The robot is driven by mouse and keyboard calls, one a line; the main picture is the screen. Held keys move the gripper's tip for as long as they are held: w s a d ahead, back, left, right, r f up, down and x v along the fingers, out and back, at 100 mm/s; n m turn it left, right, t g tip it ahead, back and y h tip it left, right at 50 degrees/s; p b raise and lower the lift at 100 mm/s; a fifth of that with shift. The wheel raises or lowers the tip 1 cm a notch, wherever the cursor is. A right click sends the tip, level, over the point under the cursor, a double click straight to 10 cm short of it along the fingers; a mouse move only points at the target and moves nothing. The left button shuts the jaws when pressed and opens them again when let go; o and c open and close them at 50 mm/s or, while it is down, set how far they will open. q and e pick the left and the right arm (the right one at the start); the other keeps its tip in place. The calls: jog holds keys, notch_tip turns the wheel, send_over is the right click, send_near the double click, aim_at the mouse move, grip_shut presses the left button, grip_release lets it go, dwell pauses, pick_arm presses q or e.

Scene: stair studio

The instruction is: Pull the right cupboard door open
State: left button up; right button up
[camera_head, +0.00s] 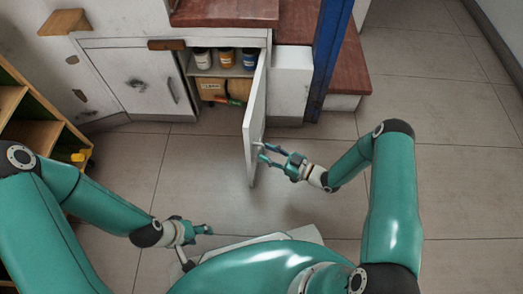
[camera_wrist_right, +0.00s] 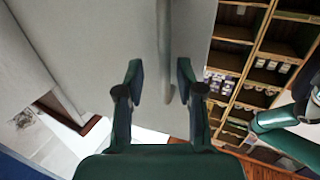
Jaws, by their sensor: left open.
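The right cupboard door (camera_head: 256,112) is pale grey and stands swung out, roughly square to the cupboard front. My right gripper (camera_head: 261,151) is at the door's right-hand face, near its free edge. In the right wrist view the door (camera_wrist_right: 85,45) fills much of the picture, with its upright bar handle (camera_wrist_right: 165,50). The two fingers of my right gripper (camera_wrist_right: 159,70) are apart, with the handle showing between them; I cannot tell whether they touch it. My left gripper (camera_head: 200,247) is open and empty, low over the floor.
Inside the cupboard, jars (camera_head: 226,58) stand on a shelf above a cardboard box (camera_head: 211,90). The left cupboard door (camera_head: 135,80) is shut. Red-topped steps (camera_head: 348,70) and a blue post (camera_head: 328,50) stand right of the cupboard. A wooden shelf unit (camera_head: 40,115) is at left. Floor at right is clear.

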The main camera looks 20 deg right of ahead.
jog(key=v, duration=1)
jog(key=shift+d, duration=0.2)
jog(key=w+a+f+m+g+h, duration=0.2)
jog(key=w+a+m+g+h, duration=0.15)
jog(key=a+m+h, duration=0.25)
jog(key=s+a+r+m+g+h+p, duration=0.1)
jog(key=s+a+r+m+g+h, duration=0.2)
jog(key=s, duration=0.6)
jog(key=s+a+m+g, duration=0.2)
jog(key=s+g, duration=0.4)
jog(key=s, duration=0.3)
notch_tip(320, 180, up, 38)
jog(key=p, duration=3.8)
jog(key=shift+w+d+f, duration=0.15)
jog(key=shift+w+d, duration=0.1)
jog(key=shift+w, duration=0.25)
